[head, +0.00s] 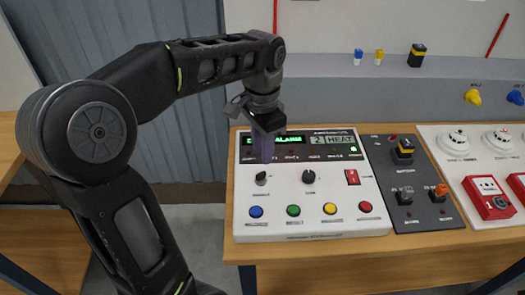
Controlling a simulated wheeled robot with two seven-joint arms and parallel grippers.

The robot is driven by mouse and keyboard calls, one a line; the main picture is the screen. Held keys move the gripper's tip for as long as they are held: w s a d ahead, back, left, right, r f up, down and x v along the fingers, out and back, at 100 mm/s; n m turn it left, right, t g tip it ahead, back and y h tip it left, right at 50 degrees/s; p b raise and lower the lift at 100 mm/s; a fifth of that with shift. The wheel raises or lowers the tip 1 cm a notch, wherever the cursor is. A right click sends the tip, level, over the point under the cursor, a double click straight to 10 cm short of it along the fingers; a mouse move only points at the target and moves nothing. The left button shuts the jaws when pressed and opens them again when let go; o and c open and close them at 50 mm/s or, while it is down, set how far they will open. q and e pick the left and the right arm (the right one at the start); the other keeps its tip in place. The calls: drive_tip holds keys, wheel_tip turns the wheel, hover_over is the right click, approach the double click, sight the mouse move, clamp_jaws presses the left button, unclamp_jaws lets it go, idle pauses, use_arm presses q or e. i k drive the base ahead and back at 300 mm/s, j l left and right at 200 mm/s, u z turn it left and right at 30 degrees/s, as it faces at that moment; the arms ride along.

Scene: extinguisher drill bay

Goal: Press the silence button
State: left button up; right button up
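My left gripper (263,158) points down above the panel's left part, hiding part of the display. Its fingers look shut together with nothing between them. It appears clear of the coloured buttons. My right gripper is out of view.
A dark panel with switches (418,213) adjoins on the right, then a white board with detectors (454,142) and red call points (487,197). A grey ledge runs behind.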

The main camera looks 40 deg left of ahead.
sight(256, 212)
drive_tip(key=k, duration=1)
